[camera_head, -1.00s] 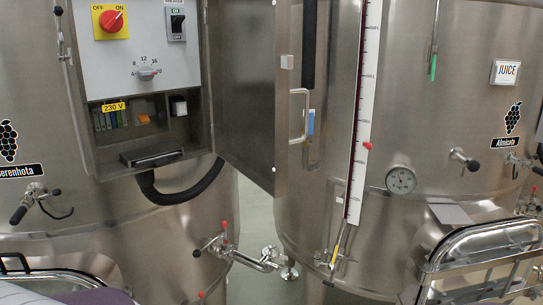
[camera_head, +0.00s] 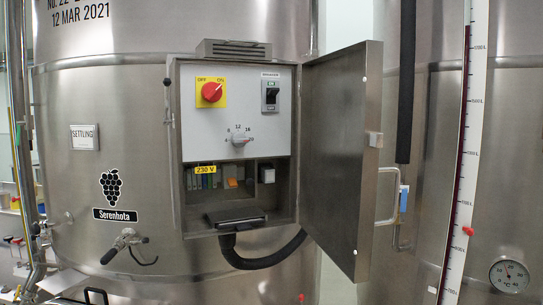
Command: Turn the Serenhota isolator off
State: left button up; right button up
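The Serenhota vat (camera_head: 110,130) stands at the left, with a grape sign and a black Serenhota label (camera_head: 118,214). A control box (camera_head: 188,150) is mounted on its front. The isolator (camera_head: 211,92) is a red rotary knob on a yellow plate marked OFF at left and ON at right, in the box's upper left. The knob appears tilted towards ON. The box door (camera_head: 336,150) stands open to the right. Neither gripper is in view.
A breaker switch (camera_head: 270,92) and a selector dial (camera_head: 238,140) share the grey panel. Below are terminals with a 230 V label (camera_head: 205,170). A black cable (camera_head: 262,262) loops underneath. The open door limits room to the box's right.

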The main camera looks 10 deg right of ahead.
aim_at(212, 92)
jog(key=i+l+u, duration=0.15)
jog(key=l+u, duration=0.35)
jog(key=l, duration=0.6)
jog(key=l+u, duration=0.45)
jog(key=l, duration=0.65)
jog(key=k+j, duration=0.2)
